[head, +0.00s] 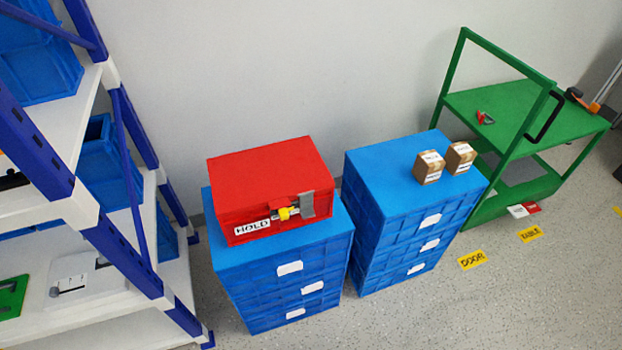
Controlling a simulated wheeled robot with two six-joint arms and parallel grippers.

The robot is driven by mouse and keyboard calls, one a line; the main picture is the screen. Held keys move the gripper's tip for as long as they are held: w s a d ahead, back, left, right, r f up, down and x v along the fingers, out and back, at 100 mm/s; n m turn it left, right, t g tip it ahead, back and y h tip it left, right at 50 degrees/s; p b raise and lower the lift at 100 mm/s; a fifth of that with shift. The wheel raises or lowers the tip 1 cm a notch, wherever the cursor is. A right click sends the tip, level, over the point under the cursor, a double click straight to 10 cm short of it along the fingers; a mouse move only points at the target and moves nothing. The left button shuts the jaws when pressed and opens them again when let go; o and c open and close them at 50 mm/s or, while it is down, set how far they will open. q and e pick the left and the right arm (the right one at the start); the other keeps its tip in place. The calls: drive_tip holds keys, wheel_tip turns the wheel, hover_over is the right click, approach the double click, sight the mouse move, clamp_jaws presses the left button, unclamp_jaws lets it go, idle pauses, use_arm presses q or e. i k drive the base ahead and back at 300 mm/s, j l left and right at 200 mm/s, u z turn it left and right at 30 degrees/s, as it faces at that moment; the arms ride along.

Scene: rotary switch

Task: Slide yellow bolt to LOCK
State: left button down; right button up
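The yellow bolt (287,213) is small and sits on the front face of a red box (268,176). A grey metal piece (307,204) is on the same face, just right of the bolt. A white label reading HOLD (252,228) is left of the bolt. I cannot read any LOCK marking from here. The red box rests on a stack of blue crates (280,258). Neither of my grippers is in view.
A second blue crate stack (398,225) with two small cardboard boxes (429,167) stands to the right. A green cart (520,118) is at the far right. A blue and white shelf (75,215) fills the left. Grey floor (420,315) is clear in front.

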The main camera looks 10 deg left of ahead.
sight(282, 213)
drive_tip(key=k+j, duration=0.15)
drive_tip(key=j, duration=0.25)
drive_tip(key=k+j+z, duration=0.1)
drive_tip(key=j, duration=0.3)
drive_tip(key=k+j, duration=0.25)
drive_tip(key=j, duration=0.15)
